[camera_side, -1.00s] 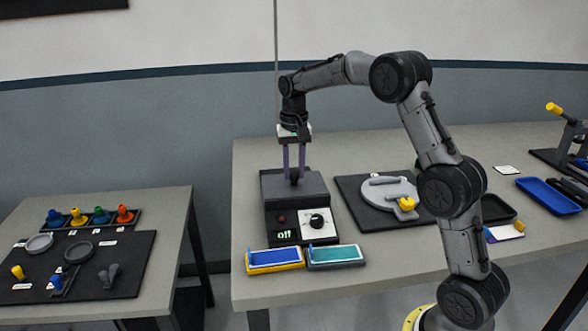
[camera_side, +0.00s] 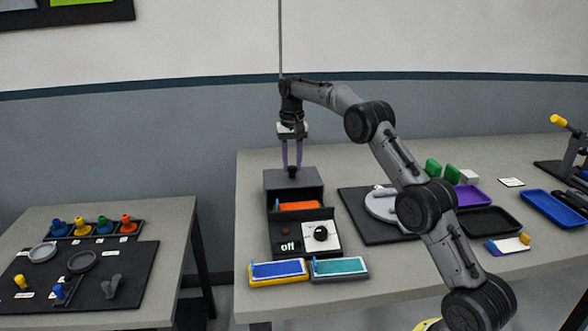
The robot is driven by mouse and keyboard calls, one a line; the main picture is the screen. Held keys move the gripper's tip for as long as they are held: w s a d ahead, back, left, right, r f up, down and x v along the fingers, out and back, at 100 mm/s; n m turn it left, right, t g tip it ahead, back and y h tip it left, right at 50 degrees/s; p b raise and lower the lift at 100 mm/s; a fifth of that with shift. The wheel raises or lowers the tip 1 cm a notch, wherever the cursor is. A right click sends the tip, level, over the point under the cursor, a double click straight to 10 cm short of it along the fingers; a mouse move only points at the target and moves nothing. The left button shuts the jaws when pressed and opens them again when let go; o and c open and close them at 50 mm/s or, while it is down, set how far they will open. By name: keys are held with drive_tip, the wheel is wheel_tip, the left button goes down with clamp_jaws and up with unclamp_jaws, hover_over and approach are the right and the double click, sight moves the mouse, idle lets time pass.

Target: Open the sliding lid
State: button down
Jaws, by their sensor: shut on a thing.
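The dark machine box (camera_side: 273,245) stands near the left end of the grey table, with a black knob on a white panel and a small display reading "off" at its front. Its dark sliding lid (camera_side: 309,178) sits toward the back, and an orange interior (camera_side: 300,206) shows in the opening in front of it. My gripper (camera_side: 291,170) points down over the lid with its purple fingers shut on the lid's small dark handle (camera_side: 292,172). The fingers partly hide the handle.
A blue pad in a yellow tray (camera_side: 278,270) and a teal pad in a grey-blue tray (camera_side: 339,266) lie at the table's front edge. A dark board with a grey disc (camera_side: 380,204) is to the right, partly behind my arm.

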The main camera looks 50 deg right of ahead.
drive_tip(key=shift+w+d+r, duration=0.1)
drive_tip(key=shift+w+d, duration=0.3)
drive_tip(key=shift+w, duration=0.1)
drive_tip(key=c, duration=0.6)
unclamp_jaws()
wheel_tip(320, 180, up, 2)
drive_tip(key=shift+r, duration=0.15)
drive_tip(key=s+a+r, duration=0.1)
drive_tip(key=s+r, duration=0.2)
drive_tip(key=s, duration=0.1)
drive_tip(key=s+a+r, duration=0.2)
drive_tip(key=s+r, duration=0.2)
drive_tip(key=s+a+r, duration=0.2)
drive_tip(key=s+r, duration=0.1)
drive_tip(key=s, duration=0.2)
drive_tip(key=shift+a+r, duration=0.25)
drive_tip(key=shift+r, duration=0.05)
